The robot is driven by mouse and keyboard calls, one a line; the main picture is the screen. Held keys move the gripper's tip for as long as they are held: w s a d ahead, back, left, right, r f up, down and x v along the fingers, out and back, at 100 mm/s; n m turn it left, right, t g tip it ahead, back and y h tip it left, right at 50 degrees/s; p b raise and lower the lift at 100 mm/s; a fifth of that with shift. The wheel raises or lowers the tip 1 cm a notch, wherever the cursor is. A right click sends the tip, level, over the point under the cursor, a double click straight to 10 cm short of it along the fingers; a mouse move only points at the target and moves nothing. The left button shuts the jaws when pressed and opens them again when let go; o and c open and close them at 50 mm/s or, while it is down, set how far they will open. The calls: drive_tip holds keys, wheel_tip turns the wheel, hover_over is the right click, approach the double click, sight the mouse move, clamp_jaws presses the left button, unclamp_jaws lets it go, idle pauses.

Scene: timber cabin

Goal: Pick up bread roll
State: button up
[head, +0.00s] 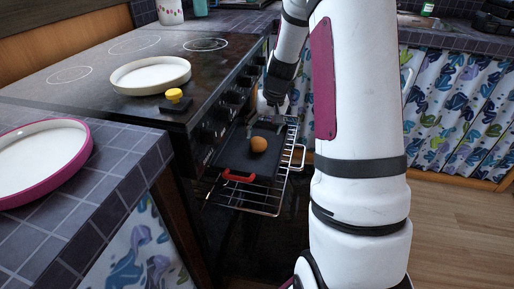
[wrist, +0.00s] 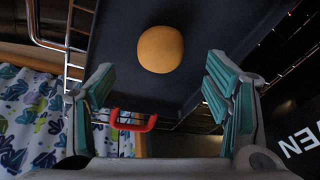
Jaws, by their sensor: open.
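The bread roll (head: 259,144) is small, round and golden brown. It lies on a dark baking tray (head: 232,152) with a red handle, on the pulled-out oven rack. In the wrist view the roll (wrist: 160,49) is at the upper middle, on the bare dark tray (wrist: 115,50). My gripper (wrist: 161,95) is open, with teal-padded fingers on either side of the picture below the roll. Nothing is between the fingers. In the head view my gripper (head: 268,115) is just above the far part of the tray, behind the roll. Its fingertips are small there.
The wire oven rack (head: 262,205) sticks out from the stove front. The stove top (head: 95,75) carries a white round dish (head: 151,74) and a yellow-knobbed item (head: 175,97). A pink-rimmed plate (head: 40,160) stands on the tiled counter at left. Open floor lies at right.

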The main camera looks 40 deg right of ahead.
sight(260, 140)
drive_tip(key=shift+b+x, duration=1.25)
drive_tip(key=shift+x, duration=2)
drive_tip(key=c, duration=1.2)
